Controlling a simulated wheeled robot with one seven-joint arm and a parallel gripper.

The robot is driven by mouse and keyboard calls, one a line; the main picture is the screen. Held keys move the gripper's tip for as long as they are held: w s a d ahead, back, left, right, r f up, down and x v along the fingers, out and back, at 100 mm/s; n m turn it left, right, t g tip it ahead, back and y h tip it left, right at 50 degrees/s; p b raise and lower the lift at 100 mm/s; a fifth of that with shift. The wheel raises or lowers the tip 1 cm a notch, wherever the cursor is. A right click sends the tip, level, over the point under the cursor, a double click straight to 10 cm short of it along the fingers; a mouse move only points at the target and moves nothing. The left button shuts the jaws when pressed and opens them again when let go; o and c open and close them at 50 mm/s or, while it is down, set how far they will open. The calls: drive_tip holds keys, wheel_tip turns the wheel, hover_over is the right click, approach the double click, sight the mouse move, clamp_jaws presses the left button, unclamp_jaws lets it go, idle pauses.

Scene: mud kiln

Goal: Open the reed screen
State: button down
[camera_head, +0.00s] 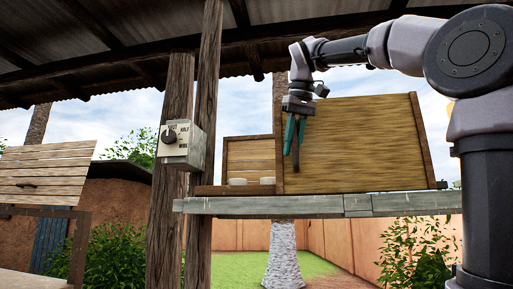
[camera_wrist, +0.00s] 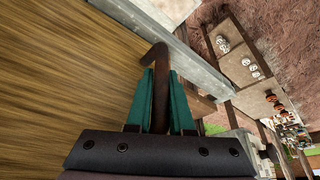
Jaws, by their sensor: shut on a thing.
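The reed screen (camera_head: 355,145) is a yellow-brown panel in a dark wooden frame. It stands on a shelf and covers the right part of an open-fronted case. Its reeds fill the left of the wrist view (camera_wrist: 55,75). My gripper (camera_head: 294,148) is at the screen's left edge, pointing down. In the wrist view its two teal fingers (camera_wrist: 160,78) are closed on a dark brown bar, the handle (camera_wrist: 156,55), which has a bent top end. How the handle joins the screen is hidden by the fingers.
The case's left part (camera_head: 249,155) is uncovered and holds pale round pieces (camera_head: 238,181). A grey shelf edge (camera_head: 270,206) runs below. Wooden posts (camera_head: 205,110) and a dial box (camera_head: 181,145) stand to the left. A slatted panel (camera_head: 45,170) is at far left.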

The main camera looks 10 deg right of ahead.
sight(354, 141)
drive_tip(key=s+d, duration=0.1)
drive_tip(key=d, duration=0.4)
drive_tip(key=s+d, duration=0.2)
drive_tip(key=d, duration=0.2)
drive_tip(key=s+d, duration=0.2)
drive_tip(key=d, duration=0.3)
drive_tip(key=shift+s+d, duration=0.15)
drive_tip(key=shift+d, duration=0.15)
drive_tip(key=c, duration=0.8)
unclamp_jaws()
